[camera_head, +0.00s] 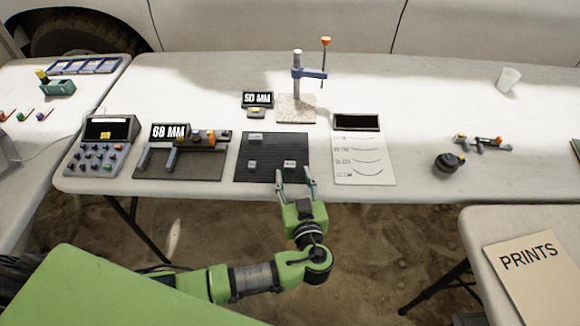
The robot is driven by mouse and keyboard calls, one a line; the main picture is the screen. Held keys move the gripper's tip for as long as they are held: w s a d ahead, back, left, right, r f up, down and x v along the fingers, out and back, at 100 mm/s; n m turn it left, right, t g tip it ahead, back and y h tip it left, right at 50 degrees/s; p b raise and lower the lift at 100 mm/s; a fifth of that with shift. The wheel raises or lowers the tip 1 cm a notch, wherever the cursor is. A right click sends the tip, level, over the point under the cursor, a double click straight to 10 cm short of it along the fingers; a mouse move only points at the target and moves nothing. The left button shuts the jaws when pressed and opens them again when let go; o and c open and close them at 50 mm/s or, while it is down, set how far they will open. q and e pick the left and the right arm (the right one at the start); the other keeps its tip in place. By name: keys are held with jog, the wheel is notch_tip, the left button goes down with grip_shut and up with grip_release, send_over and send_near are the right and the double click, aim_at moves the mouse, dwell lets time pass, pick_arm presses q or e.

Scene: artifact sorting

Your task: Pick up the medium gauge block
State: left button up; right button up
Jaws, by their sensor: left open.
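Three small grey gauge blocks lie on a black mat (270,149) near the front edge of the middle table: one at the back left (256,138), one at the front left (252,166) and one at the front right (289,164). They are too small here to tell which is the medium one. My left gripper (296,176) is open and empty at the mat's front right edge, its fingers pointing towards the front right block. My right gripper is not in view.
A "68 MM" display device (170,131) and a keypad device (104,130) stand left of the mat. A clamp stand (298,78) and a "50 MM" display (258,99) are behind it. A paper chart (362,172) lies to the right.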

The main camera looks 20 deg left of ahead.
aim_at(290, 166)
pick_arm(q)
jog(key=shift+w+a, duration=0.35)
jog(key=shift+w, duration=0.2)
jog(key=x, duration=0.4)
jog(key=shift+w+a+f, duration=0.1)
jog(key=shift+w, duration=0.1)
jog(key=shift+c, duration=0.4)
jog(key=c, duration=1.1)
